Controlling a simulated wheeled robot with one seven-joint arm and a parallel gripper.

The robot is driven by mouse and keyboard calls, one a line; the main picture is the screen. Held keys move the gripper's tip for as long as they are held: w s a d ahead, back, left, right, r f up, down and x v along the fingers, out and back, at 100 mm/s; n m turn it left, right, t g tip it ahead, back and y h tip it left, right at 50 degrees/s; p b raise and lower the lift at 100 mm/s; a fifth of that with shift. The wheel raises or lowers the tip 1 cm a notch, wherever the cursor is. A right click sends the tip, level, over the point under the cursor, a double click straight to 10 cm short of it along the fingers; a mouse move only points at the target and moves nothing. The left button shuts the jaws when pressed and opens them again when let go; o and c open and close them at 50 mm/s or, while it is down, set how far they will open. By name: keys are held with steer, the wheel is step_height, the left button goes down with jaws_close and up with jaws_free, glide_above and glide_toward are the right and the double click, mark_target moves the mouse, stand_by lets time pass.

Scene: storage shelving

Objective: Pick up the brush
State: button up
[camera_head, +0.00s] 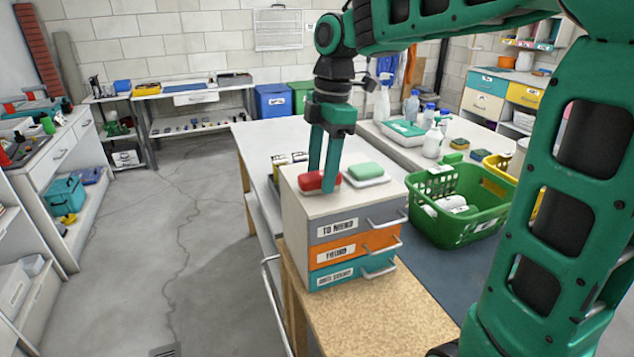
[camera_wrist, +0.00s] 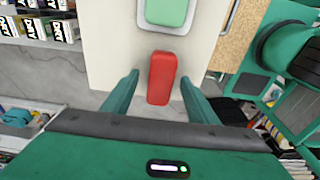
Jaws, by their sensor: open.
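A red, rounded oblong thing (camera_head: 311,182), which looks like the brush, lies on top of a small drawer cabinet (camera_head: 310,208). No bristles show. My gripper (camera_head: 322,184) points down over it, with its green fingers open. In the wrist view the red brush (camera_wrist: 161,78) lies lengthwise between the two spread fingers (camera_wrist: 160,84), with a gap on each side. It is not gripped. How far the fingertips stand above the cabinet top is hard to tell.
A green block on a white dish (camera_head: 366,174) sits just beside the brush. The cabinet has grey, orange and teal drawers with protruding handles. A green basket (camera_head: 455,234) stands to the right. Small boxes (camera_wrist: 42,28) are to the left in the wrist view.

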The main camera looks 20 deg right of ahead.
mark_target(315, 175)
steer(key=shift+f, duration=0.1)
steer(key=shift+c, duration=0.3)
steer(key=c, duration=1.2)
steer(key=shift+r, duration=0.5)
steer(key=r, duration=0.3)
steer(key=shift+s+a+r, duration=0.1)
steer(key=shift+a+r, duration=0.25)
steer(key=shift+a, duration=0.05)
steer(key=shift+s+a+r, duration=0.95)
steer(key=shift+a+r, duration=0.1)
steer(key=shift+a, duration=0.5)
steer(key=shift+s+a+r, duration=0.95)
steer(key=shift+a+r, duration=0.1)
steer(key=shift+a, duration=0.55)
steer(key=shift+s+a+r, duration=0.95)
steer(key=shift+a+r, duration=0.1)
steer(key=shift+a, duration=0.5)
